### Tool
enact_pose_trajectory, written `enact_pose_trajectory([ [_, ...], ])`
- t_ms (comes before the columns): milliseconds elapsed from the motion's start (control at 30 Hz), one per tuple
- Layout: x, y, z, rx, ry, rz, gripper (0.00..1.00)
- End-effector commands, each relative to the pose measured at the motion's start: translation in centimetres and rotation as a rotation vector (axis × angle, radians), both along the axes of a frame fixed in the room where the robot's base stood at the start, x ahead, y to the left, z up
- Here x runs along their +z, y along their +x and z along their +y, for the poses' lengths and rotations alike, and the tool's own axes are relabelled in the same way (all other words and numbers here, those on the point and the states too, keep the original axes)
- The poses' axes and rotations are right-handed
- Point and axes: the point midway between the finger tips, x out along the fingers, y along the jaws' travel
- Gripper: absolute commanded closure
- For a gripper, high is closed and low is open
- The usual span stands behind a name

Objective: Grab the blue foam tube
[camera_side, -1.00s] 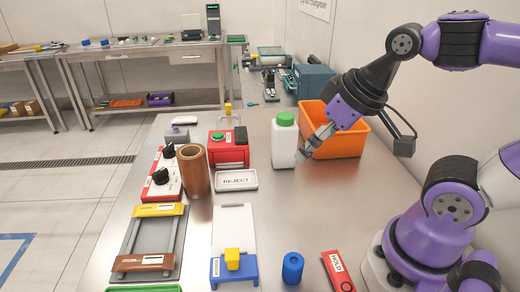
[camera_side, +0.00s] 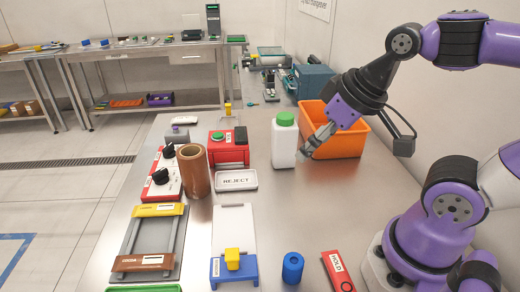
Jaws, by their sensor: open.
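The blue foam tube (camera_side: 292,268) stands upright at the front of the steel table, with a dark hole in its top. It is between the blue and yellow fixture and the red HOLD block. My gripper (camera_side: 306,155) is well behind and above the tube, beside the white bottle with the green cap (camera_side: 284,142) and in front of the orange bin. It is open with nothing seen in it. The fingers are small in this view, and I cannot tell whether they touch the bottle.
The red HOLD block (camera_side: 338,271) lies right of the tube. The blue fixture with a yellow block (camera_side: 233,268) is to its left. A REJECT tray (camera_side: 236,181), a brown cylinder (camera_side: 193,170) and an orange bin (camera_side: 347,142) stand farther back. The table between bottle and tube is clear.

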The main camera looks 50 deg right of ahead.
Motion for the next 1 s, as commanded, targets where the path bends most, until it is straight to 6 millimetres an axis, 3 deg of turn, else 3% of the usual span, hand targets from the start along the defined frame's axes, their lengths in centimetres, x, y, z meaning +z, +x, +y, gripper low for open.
enact_pose_trajectory([
  [267,0.0,0.0,0.0,0.006,-0.002,0.001,0.26],
  [367,-0.2,0.0,0.5,0.092,-0.036,0.017,0.26],
  [433,-0.6,0.0,1.3,0.245,-0.094,0.044,0.26],
  [567,-1.7,-0.3,3.6,0.728,-0.261,0.111,0.26],
  [900,-4.8,-3.0,9.7,2.246,-0.640,0.150,0.26],
  [1000,-5.4,-3.8,10.7,2.560,-0.685,0.120,0.26],
])
